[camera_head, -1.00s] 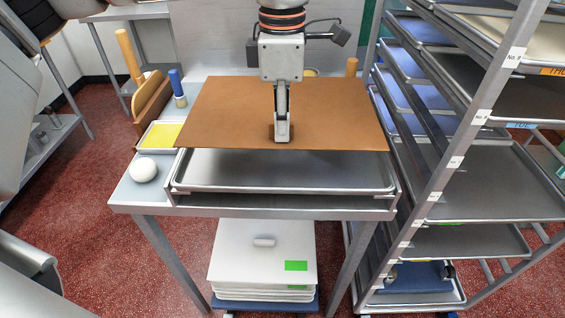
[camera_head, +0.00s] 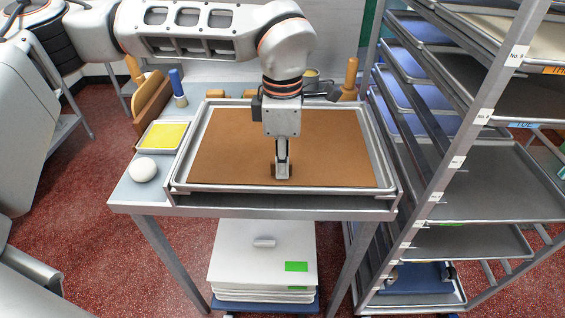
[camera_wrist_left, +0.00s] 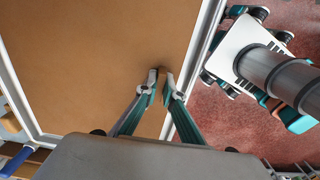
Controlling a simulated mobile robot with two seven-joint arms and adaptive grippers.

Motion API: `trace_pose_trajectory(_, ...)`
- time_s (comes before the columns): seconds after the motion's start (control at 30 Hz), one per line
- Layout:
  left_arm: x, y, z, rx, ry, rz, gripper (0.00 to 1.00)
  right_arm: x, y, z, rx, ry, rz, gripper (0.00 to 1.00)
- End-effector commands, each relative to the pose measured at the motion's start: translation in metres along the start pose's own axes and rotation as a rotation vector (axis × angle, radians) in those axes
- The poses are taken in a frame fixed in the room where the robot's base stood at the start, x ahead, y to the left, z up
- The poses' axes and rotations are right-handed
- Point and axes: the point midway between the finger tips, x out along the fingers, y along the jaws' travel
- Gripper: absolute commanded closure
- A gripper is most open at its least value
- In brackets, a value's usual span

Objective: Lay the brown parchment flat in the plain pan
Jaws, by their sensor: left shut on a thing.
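The brown parchment (camera_head: 322,145) lies within the rim of the plain metal pan (camera_head: 197,145) on the bench and covers most of its floor. It looks flat, with bare pan showing along the left. My left gripper (camera_head: 283,176) is over the parchment's near edge, close to the pan's front rim, shut on the sheet. In the left wrist view the fingertips (camera_wrist_left: 160,74) are at the edge of the parchment (camera_wrist_left: 80,60), beside the pan rim (camera_wrist_left: 207,50). Whether the pinched edge touches the pan floor I cannot tell. My right gripper is not in view.
A white ball (camera_head: 143,168) and a small tray with a yellow sheet (camera_head: 163,136) sit left of the pan. A blue-handled brush (camera_head: 178,88) stands behind. A tall tray rack (camera_head: 457,160) stands close on the right.

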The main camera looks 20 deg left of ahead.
Motion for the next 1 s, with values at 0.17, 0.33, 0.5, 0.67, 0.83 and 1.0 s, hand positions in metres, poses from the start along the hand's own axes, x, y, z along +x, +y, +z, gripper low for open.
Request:
trace_pose_trajectory(0.17,0.003,0.000,0.000,0.000,0.000,0.000,0.85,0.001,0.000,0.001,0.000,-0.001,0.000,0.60)
trace_pose_trajectory(0.33,0.003,0.000,0.000,0.000,0.001,-0.001,0.76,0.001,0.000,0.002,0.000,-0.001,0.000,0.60)
trace_pose_trajectory(0.5,0.002,0.000,0.000,0.000,0.001,-0.001,0.76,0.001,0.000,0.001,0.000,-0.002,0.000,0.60)
trace_pose_trajectory(0.67,-0.011,0.001,0.001,0.000,-0.001,0.002,0.76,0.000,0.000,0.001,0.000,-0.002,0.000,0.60)
trace_pose_trajectory(0.83,-0.043,0.001,0.001,0.000,-0.002,0.004,0.76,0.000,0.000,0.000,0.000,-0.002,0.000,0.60)
trace_pose_trajectory(1.0,-0.079,0.001,0.001,-0.001,-0.002,0.004,0.76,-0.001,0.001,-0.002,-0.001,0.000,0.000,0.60)
